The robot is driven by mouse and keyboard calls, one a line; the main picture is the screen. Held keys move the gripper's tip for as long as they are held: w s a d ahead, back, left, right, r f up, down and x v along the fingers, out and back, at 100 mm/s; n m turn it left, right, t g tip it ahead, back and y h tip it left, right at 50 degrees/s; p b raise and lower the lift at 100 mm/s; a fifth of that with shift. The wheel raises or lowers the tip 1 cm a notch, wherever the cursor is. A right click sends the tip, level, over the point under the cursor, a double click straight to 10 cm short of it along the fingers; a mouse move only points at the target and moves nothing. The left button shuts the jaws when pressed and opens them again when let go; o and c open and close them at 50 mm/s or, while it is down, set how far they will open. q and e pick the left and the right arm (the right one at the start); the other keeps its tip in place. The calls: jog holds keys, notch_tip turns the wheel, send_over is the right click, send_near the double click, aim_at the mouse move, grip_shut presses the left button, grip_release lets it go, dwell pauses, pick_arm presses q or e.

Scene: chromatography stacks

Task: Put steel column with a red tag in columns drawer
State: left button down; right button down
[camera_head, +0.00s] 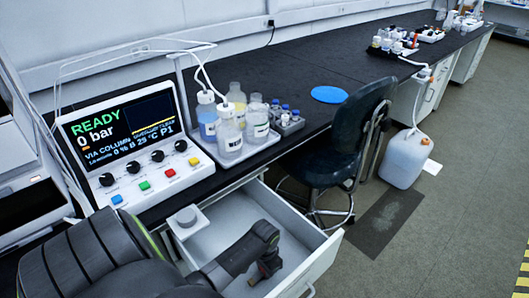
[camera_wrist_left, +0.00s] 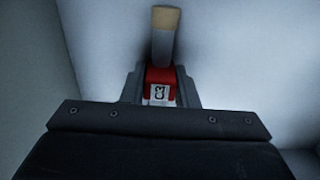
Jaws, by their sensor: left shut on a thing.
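The steel column (camera_wrist_left: 162,42) shows in the left wrist view as a pale cylinder with a tan end. Its red tag (camera_wrist_left: 159,76) carries a white label reading C3. My left gripper (camera_wrist_left: 160,88) is shut on the column at the tag. In the head view my left gripper (camera_head: 265,273) reaches down inside the open drawer (camera_head: 325,262) below the bench; the column is mostly hidden there. White drawer surfaces lie behind the column in the wrist view. I cannot tell whether the column touches the drawer floor. My right gripper is out of view.
The control unit (camera_head: 130,140) reading READY stands on the bench above the drawer. Beside it a tray (camera_head: 254,157) holds several bottles. A dark chair (camera_head: 345,135) stands close to the drawer's right side. A white jug (camera_head: 405,158) is on the floor.

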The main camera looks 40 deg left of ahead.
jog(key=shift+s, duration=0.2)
pick_arm(q)
jog(key=c, duration=1.1)
grip_release()
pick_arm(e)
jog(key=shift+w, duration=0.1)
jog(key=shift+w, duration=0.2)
pick_arm(q)
jog(key=shift+r, duration=0.3)
notch_tip(320, 180, up, 11)
jog(key=p, duration=0.3)
jog(key=shift+f, duration=0.2)
jog(key=shift+r, duration=0.5)
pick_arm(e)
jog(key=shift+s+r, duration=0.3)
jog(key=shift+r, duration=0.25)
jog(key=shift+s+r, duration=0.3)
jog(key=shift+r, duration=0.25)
